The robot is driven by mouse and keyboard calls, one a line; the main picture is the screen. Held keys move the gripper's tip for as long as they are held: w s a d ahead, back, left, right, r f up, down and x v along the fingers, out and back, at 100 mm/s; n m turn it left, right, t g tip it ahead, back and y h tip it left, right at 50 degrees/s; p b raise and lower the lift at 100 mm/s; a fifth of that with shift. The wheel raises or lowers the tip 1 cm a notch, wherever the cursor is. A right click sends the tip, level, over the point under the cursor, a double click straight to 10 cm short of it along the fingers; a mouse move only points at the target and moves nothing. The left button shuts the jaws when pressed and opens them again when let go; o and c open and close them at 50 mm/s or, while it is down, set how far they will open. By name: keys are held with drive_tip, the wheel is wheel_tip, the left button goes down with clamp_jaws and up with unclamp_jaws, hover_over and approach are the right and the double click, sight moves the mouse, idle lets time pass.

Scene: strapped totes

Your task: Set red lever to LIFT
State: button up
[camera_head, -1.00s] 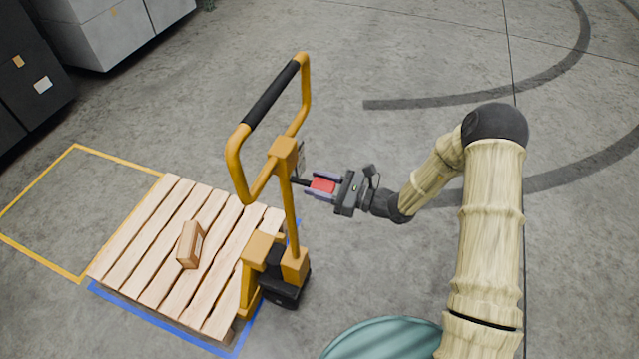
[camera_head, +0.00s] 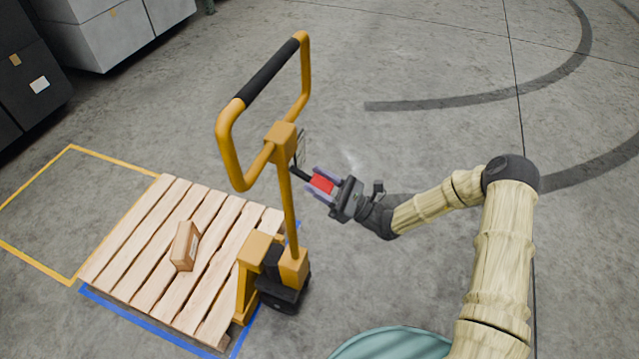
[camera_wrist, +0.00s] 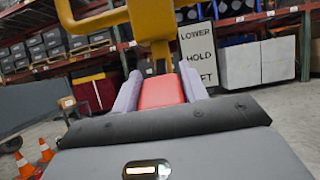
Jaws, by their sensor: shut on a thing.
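The red lever's grip (camera_head: 321,183) sits between the two purple fingers of my gripper (camera_head: 322,184). Its black rod runs up and left to the yellow head of the pallet jack (camera_head: 281,137), so the lever slopes down toward my gripper. In the wrist view, the red grip (camera_wrist: 161,91) lies between the fingers (camera_wrist: 162,90), with the yellow column behind it. A white label plate (camera_wrist: 199,55) right of the column reads LOWER, HOLD and, at the bottom, a partly hidden word ending in FT. The lever's far end is hidden there.
A wooden pallet (camera_head: 150,262) with a small brown box (camera_head: 185,246) stands left of the jack, inside blue floor tape. A yellow-taped area (camera_head: 45,205) lies farther left. The floor right of the jack is open. Orange cones (camera_wrist: 45,150) show in the wrist view.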

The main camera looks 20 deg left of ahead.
drive_tip(key=o, duration=1.4)
drive_tip(key=b+v, duration=0.2)
drive_tip(key=v, duration=1.5)
drive_tip(key=shift+d, duration=0.25)
drive_tip(key=shift+s, duration=0.1)
